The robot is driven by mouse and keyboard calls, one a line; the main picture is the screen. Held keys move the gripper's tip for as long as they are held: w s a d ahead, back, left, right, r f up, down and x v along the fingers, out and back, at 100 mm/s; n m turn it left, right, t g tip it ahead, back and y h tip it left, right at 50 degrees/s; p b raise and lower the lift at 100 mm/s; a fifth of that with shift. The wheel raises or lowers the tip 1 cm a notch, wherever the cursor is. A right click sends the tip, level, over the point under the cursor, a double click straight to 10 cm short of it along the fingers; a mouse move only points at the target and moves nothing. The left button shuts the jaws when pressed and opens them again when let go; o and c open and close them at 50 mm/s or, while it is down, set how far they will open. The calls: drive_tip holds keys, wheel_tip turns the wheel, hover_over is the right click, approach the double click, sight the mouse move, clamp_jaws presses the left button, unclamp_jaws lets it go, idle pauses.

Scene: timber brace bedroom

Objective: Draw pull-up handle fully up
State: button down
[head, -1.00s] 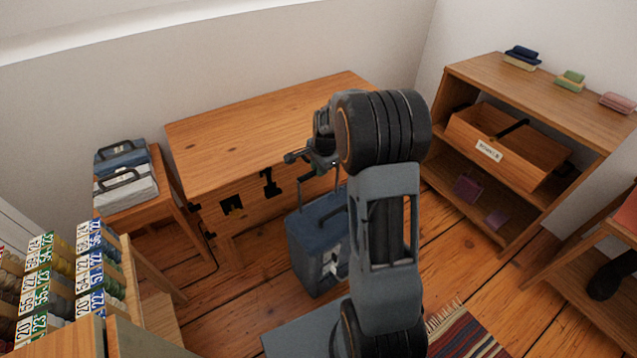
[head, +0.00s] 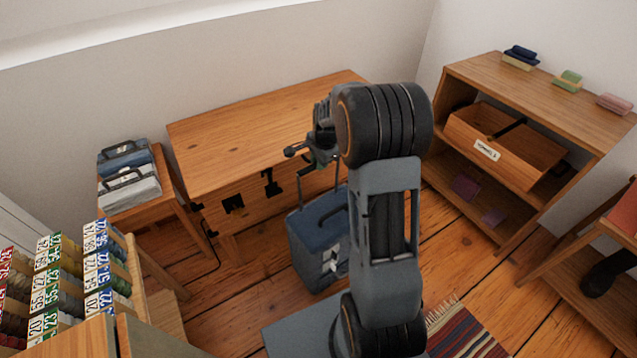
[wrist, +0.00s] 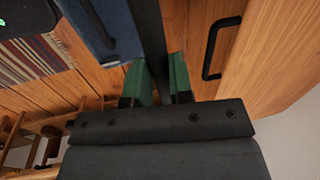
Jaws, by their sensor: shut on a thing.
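The blue suitcase (head: 318,238) stands upright on the floor in front of the wooden desk, partly hidden by my arm. Its pull-up handle (head: 301,193) shows as thin dark rods rising from the top of the case. My gripper (head: 322,162) is above the case at the top of the handle, partly hidden by my arm. In the wrist view, the green fingertips of my gripper (wrist: 164,80) are shut on the dark bar of the handle (wrist: 148,35). The blue case (wrist: 98,28) shows beside the bar there.
The wooden desk (head: 240,133) stands close behind the case. A low shelf (head: 555,82) with an open drawer box is at the right, and a striped rug (head: 462,330) lies at the lower right. A stool with cases (head: 130,185) and a rack of numbered reels are at the left.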

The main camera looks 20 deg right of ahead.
drive_tip(key=shift+r+p, duration=1.65)
drive_tip(key=shift+r, duration=0.55)
drive_tip(key=c, duration=1)
unclamp_jaws()
drive_tip(key=shift+f, duration=0.1)
drive_tip(key=s+r+p, duration=0.1)
drive_tip(key=r, duration=0.3)
drive_tip(key=r+p, duration=0.1)
drive_tip(key=r, duration=0.4)
drive_tip(key=s+r+p, duration=0.1)
drive_tip(key=r, duration=0.3)
drive_tip(key=shift+s+d+r, duration=0.25)
drive_tip(key=shift+s+r, duration=0.05)
drive_tip(key=shift+s, duration=0.05)
